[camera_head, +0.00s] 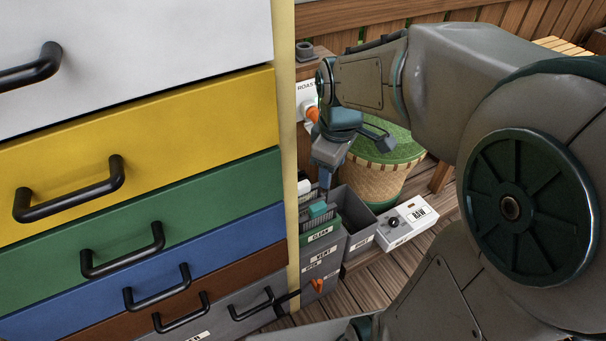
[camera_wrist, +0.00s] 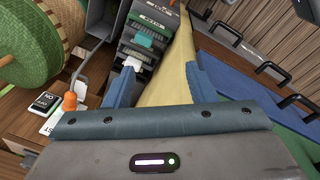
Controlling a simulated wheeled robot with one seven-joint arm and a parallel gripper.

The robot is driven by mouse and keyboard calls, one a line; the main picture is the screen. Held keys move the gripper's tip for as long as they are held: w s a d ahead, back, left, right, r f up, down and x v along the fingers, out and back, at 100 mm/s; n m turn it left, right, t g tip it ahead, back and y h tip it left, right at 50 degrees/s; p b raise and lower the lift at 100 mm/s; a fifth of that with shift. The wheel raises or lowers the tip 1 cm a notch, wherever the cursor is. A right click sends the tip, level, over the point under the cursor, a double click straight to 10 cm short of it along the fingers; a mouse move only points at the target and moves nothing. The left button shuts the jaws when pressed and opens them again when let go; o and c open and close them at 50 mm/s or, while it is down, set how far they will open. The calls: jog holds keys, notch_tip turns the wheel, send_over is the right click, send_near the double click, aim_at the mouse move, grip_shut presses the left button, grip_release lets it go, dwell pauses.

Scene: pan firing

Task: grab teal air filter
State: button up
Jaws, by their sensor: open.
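The teal air filter (camera_head: 318,209) sits in the top of a grey unit (camera_head: 322,262) labelled CLEAN and VENT, beside the drawer cabinet. In the wrist view the teal piece (camera_wrist: 143,40) lies ahead of my fingers, a little left of centre, between grey ribbed parts. My gripper (camera_head: 325,188) points down over the unit, with its tips close to the filter in the head view. In the wrist view my gripper (camera_wrist: 163,78) is open, its two blue fingers wide apart with nothing held. The filter's lower part is hidden in the unit.
A cabinet with coloured drawers and black handles (camera_head: 122,250) fills the left, with a cream post (camera_head: 285,130) at its edge. A grey bin (camera_head: 356,222) and a white RAW box (camera_head: 405,222) stand right of the unit. A green-topped basket (camera_head: 378,165) is behind.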

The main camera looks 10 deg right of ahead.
aim_at(315, 205)
jog(key=w+f+n+b, duration=0.3)
jog(key=f, duration=0.3)
jog(key=w+f+n+g+b, duration=0.1)
jog(key=w+f+n+b, duration=0.3)
jog(key=f, duration=0.2)
jog(key=w+f+n+b, duration=0.4)
jog(key=f, duration=0.3)
jog(key=shift+w+a+g, duration=0.1)
jog(key=shift+g, duration=0.2)
jog(key=shift+n, duration=0.4)
notch_tip(315, 205, down, 8)
jog(key=shift+r+b, duration=0.1)
jog(key=shift+b, duration=1.15)
jog(key=shift+s+f+b, duration=0.15)
jog(key=shift+f+b, duration=0.55)
jog(key=shift+f, duration=0.85)
jog(key=shift+s+f+b, duration=0.15)
jog(key=shift+f+b, duration=0.55)
jog(key=shift+f, duration=0.8)
jog(key=shift+r, duration=0.1)
grip_shut()
